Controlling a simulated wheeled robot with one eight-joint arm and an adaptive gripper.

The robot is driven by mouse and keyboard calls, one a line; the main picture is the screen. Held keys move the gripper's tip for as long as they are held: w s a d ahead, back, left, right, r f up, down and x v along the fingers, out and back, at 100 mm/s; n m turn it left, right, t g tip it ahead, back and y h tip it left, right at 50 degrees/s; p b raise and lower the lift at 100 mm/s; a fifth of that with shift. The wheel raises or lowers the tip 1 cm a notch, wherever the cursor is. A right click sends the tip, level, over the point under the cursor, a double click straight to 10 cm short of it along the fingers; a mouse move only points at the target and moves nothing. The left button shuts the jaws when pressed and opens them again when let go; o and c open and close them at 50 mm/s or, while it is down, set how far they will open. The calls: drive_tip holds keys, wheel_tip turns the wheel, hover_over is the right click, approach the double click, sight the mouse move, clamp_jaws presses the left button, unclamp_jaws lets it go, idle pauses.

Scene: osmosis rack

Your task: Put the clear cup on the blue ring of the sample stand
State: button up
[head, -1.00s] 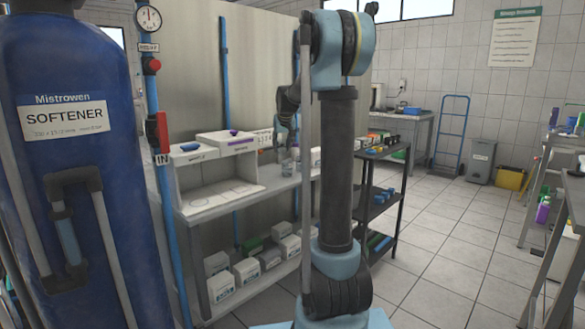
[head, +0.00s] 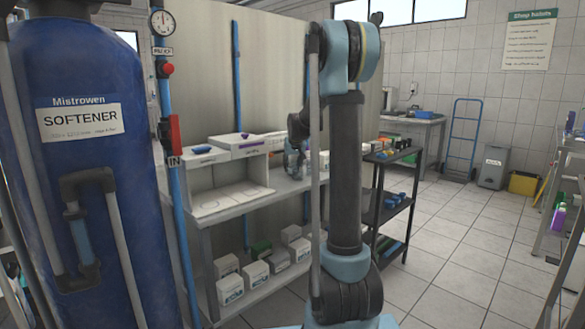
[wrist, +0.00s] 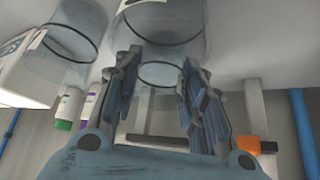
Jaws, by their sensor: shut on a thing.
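My gripper (wrist: 157,88) is shut on a clear cup (wrist: 168,24), with one finger on each side of it in the wrist view. That view looks upside down, with the pale bench surface along the top. In the head view my gripper (head: 293,160) is small and low over the bench, partly hidden by my own arm, and the cup cannot be made out clearly. The white sample stand (head: 198,183) is left of my gripper, apart from it. Faint rings show on its base plate (head: 228,200); I cannot tell which is blue.
A second clear vessel (wrist: 70,35) and a white labelled box (wrist: 22,72) are close beside the held cup. Bottles with green and purple caps (wrist: 66,108) are near too. A blue softener tank (head: 80,200) and pipe (head: 180,240) are at left. The right floor (head: 460,240) is clear.

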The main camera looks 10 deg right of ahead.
drive_tip(key=o, duration=0.8)
